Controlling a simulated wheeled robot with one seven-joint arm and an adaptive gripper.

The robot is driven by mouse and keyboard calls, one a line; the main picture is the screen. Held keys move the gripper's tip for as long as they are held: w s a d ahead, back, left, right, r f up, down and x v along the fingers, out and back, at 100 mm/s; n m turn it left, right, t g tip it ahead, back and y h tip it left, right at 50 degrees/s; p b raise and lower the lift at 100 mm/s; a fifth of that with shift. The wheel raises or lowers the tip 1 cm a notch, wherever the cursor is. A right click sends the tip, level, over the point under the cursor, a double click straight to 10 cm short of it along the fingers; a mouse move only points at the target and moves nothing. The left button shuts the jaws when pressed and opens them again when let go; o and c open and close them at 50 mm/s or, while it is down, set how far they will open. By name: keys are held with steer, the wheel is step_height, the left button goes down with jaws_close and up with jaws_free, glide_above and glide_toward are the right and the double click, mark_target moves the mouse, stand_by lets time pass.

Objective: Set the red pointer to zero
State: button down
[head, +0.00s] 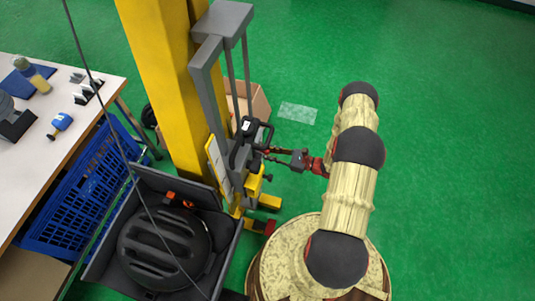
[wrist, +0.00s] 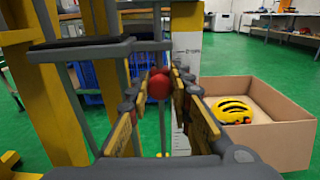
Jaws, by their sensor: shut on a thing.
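In the wrist view the fingers of my gripper (wrist: 158,88) are closed around a red round knob (wrist: 159,84). I cannot tell for sure whether this knob is part of the red pointer. Just behind it stands a white board with a printed scale (wrist: 187,55), partly hidden by the fingers. In the head view my gripper (head: 268,156) reaches left to the drop tower's black and grey carriage (head: 250,138). The scale board (head: 217,165) shows there edge-on, left of the carriage. The pointer's tip and its reading are not clear.
A yellow column (head: 165,80) and grey guide rods (head: 232,80) stand beside my gripper. A cardboard box (wrist: 275,145) holds a yellow helmet (wrist: 232,110). A grey bin (head: 100,270) with a black helmet is at the front left. Green floor is free at right.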

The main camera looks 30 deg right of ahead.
steer(key=shift+r, duration=0.1)
steer(key=c, duration=1.6)
jaws_free()
steer(key=shift+c, duration=0.2)
steer(key=v, duration=1.2)
steer(key=shift+o, duration=0.3)
